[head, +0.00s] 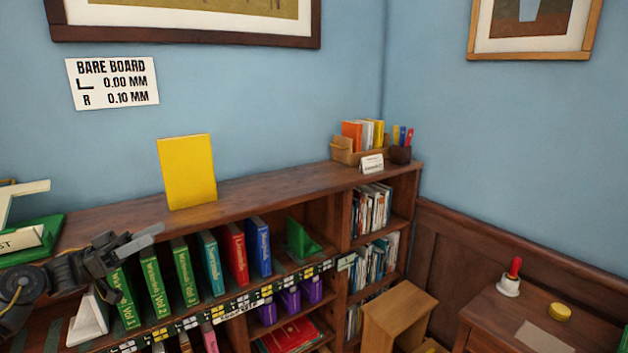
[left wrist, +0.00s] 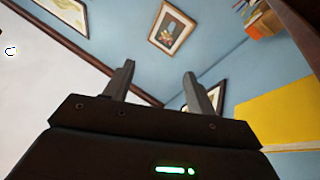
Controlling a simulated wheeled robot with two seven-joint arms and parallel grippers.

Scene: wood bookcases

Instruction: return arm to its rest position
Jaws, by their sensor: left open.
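My left gripper (head: 140,240) is in front of the bookcase at the left of the head view, near the top board and above the green volumes. It also shows in the left wrist view (left wrist: 160,85), where its two fingers stand apart with nothing between them. It is open and empty. The wrist view looks up past the fingers at the blue wall and framed pictures. My right gripper is in neither view.
A yellow book (head: 187,172) stands upright on the bookcase top (head: 270,188). Green, teal, red and blue volumes (head: 236,255) line the shelf below, with a green bookend (head: 302,240) at their right. A white bookend (head: 88,320) stands near my left arm. A wooden stool (head: 400,305) stands right.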

